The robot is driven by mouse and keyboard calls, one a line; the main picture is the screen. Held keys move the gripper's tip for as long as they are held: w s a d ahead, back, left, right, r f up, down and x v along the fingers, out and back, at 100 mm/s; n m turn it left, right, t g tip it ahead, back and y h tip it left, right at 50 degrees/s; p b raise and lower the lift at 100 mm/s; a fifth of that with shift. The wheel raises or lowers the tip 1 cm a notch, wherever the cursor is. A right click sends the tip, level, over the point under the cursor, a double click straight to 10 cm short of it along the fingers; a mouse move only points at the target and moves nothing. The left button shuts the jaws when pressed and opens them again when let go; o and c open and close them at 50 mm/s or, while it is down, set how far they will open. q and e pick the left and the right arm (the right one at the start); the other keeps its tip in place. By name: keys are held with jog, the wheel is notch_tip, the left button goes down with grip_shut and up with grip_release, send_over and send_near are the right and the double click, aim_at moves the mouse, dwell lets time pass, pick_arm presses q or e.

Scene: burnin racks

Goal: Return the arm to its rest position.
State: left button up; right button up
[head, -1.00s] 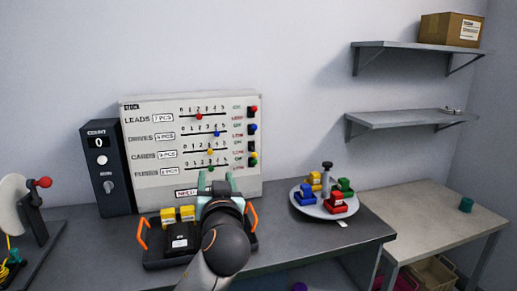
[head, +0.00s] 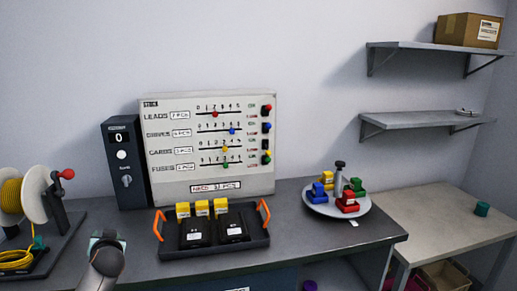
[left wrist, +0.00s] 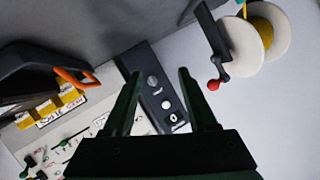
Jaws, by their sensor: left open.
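My left gripper (head: 107,238) is low at the left of the bench in the head view, left of the black tray and apart from it. In the left wrist view its two fingers (left wrist: 160,98) are spread with nothing between them. The wrist camera faces the counter box, the reel and the tray's edge, tilted. My right gripper is in neither view.
The black tray (head: 262,241) with orange handles holds two black units (head: 233,229) and several yellow blocks (head: 201,208). Behind it stand the stock board (head: 245,185) and the counter box (head: 133,187). A cable reel (head: 35,190) is at far left, a round turntable (head: 320,208) at right.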

pick_arm(q)
jog(key=w+d+r+m+t+h, duration=0.2)
jog(key=d+t+h, duration=0.1)
jog(key=d+h, duration=0.15)
jog(key=w+d+r+m+t+h, duration=0.1)
jog(key=w+d+m+t+h, duration=0.15)
jog(key=d, duration=0.35)
jog(key=s+d+f+g+h+b, duration=0.1)
jog(key=s+d+f, duration=0.3)
jog(key=s+f, duration=0.3)
jog(key=s+d+f+m+g+h, duration=0.1)
jog(key=s+d+f, duration=0.2)
jog(key=s+f, duration=0.35)
jog(key=s+d+f+g+h+b, duration=0.15)
jog(key=s+d+f, duration=0.25)
jog(key=f, duration=0.6)
jog(key=s+d+f+g, duration=0.1)
jog(key=s+d+f, duration=0.2)
jog(key=s, duration=0.8)
jog(key=s+d+f+n+g, duration=0.1)
jog(key=s+d+f, duration=0.3)
jog(key=s, duration=0.8)
notch_tip(320, 180, down, 3)
jog(key=shift+d+r+g+b, duration=0.15)
jog(key=shift+g+b, duration=0.3)
jog(key=shift+g, duration=0.35)
jog(key=shift+w+h, duration=0.1)
jog(key=shift+h, duration=0.15)
